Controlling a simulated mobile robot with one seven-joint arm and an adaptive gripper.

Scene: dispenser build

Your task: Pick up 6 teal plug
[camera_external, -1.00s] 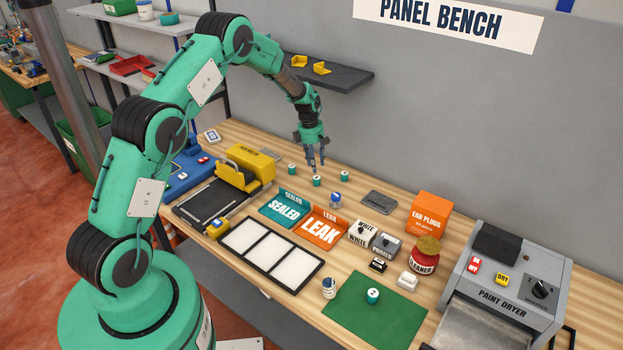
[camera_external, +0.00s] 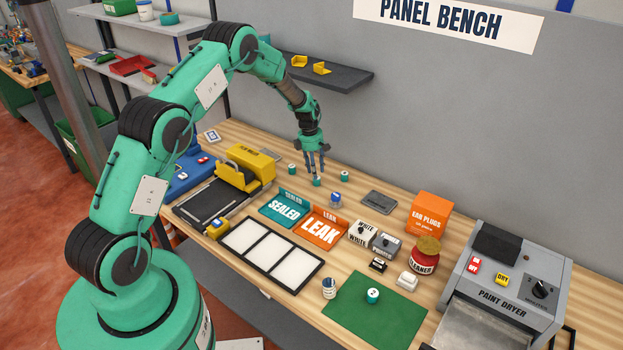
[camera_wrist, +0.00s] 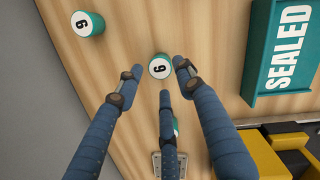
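A teal plug with a white top (camera_external: 316,182) stands upright on the bench under my gripper (camera_external: 317,172). In the wrist view this plug (camera_wrist: 160,67) lies between and just beyond my spread fingers (camera_wrist: 158,84); its black digit looks like a 6 or a 9. Another teal plug (camera_external: 344,175) stands to the right; in the wrist view it (camera_wrist: 87,23) is at upper left, also marked with a 6 or 9. A third teal plug (camera_external: 292,169) stands to the left, mostly hidden behind a finger in the wrist view. My gripper is open and holds nothing.
The teal SEALED sign (camera_external: 284,209) and orange LEAK sign (camera_external: 324,230) stand in front. A yellow machine (camera_external: 247,168) stands at left. A plug marked 2 (camera_external: 372,295) sits on the green mat (camera_external: 400,315).

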